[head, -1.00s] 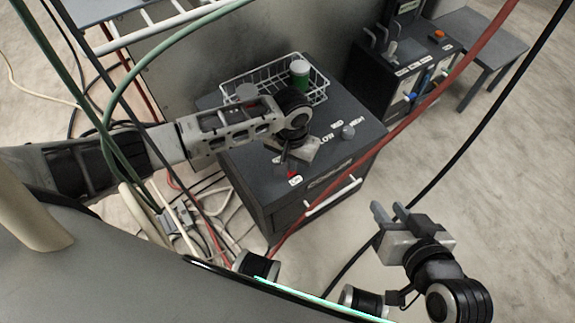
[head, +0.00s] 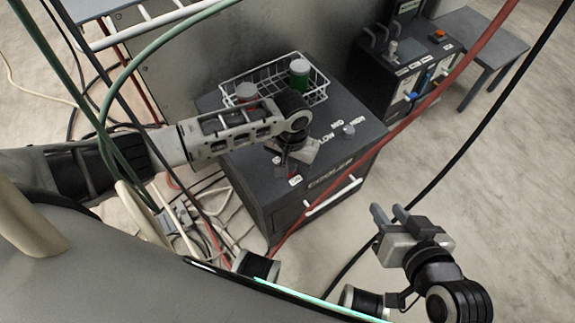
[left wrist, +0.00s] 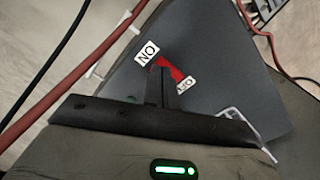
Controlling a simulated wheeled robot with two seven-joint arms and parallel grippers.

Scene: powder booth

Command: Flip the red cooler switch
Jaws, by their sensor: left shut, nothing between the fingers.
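The cooler (head: 340,165) is a dark box with "COOLER" on its front edge and LOW, MID and HIGH marks around a knob on top. Its red switch (left wrist: 172,69) shows in the left wrist view between an ON label (left wrist: 147,51) and an OFF label (left wrist: 184,83). My left gripper (head: 285,170) is shut and empty, pointing down at the switch corner. In the left wrist view its fingertips (left wrist: 158,78) overlap the switch's edge; I cannot tell if they touch. In the head view the gripper mostly hides the switch. My right gripper (head: 390,214) is open and empty, off the cooler's right side.
A white wire basket (head: 315,82) on the cooler holds a green jar (head: 299,76) and a red one (head: 246,91). A red hose (head: 430,92) and a black cable cross in front. A dark control unit (head: 405,70) stands behind right. Floor at right is clear.

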